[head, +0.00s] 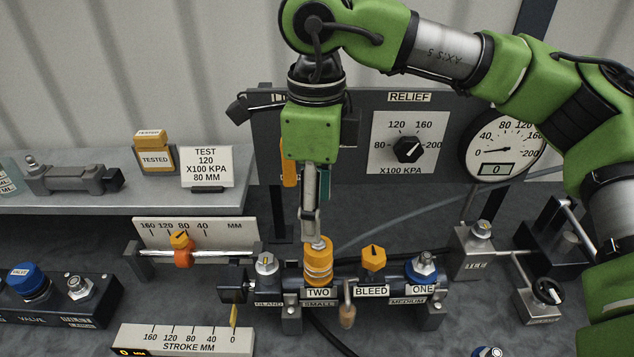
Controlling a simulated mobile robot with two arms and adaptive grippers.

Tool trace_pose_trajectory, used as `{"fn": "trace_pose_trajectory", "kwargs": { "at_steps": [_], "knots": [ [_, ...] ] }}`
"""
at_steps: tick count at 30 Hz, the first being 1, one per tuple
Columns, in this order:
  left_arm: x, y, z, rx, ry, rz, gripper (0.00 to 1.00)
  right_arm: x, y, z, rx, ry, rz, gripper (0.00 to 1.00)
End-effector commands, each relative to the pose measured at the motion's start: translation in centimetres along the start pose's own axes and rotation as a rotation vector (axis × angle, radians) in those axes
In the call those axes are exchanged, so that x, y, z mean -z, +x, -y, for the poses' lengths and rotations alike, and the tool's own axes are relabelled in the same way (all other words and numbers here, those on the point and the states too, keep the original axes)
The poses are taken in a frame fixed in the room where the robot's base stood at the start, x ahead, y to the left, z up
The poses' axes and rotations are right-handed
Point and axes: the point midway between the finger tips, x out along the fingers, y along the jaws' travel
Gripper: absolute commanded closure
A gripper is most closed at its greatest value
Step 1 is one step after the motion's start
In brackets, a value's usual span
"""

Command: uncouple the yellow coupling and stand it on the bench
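The yellow coupling (318,263) is a ribbed yellow-orange cylinder with a metal top. It stands upright on the cylinder block at the port labelled TWO, SMALL. My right gripper (312,236) comes down from above, its arm entering from the right. Its grey fingers are seen edge-on, with their tips at or just above the coupling's metal top. I cannot tell whether they touch it or how far apart they are. My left gripper is not in view. The dark bench (420,325) shows in front of the block.
A yellow BLEED knob (373,257) and the blue coupling (421,268) at port ONE are close on the right. A stroke scale (180,340) stands front left. A relief panel (385,175) with gauge (503,148) is behind. The shelf (90,200) is left. Some bench is clear front right.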

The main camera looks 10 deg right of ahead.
Motion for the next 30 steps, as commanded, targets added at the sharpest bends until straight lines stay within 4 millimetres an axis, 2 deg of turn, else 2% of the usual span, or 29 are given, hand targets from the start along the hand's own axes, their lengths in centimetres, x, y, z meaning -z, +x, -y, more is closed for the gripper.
{"fn": "trace_pose_trajectory", "kwargs": {
  "at_steps": [9, 15, 21, 29, 30],
  "knots": [
    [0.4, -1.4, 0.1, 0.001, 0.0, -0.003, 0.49, 0.1, 6.2, -0.1, -0.004, -0.001, -0.002, 0.47],
    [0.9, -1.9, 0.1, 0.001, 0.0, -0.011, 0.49, 0.1, 8.9, 0.0, -0.003, -0.001, 0.0, 0.47],
    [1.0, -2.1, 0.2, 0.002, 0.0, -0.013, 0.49, 0.0, 10.1, 0.0, -0.001, -0.001, 0.002, 0.47],
    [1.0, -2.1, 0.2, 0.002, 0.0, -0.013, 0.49, 0.0, 10.2, 0.0, 0.0, -0.001, 0.002, 0.47],
    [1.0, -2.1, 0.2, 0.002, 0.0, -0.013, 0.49, 0.0, 10.2, 0.0, 0.0, -0.001, 0.001, 0.57]
  ]
}}
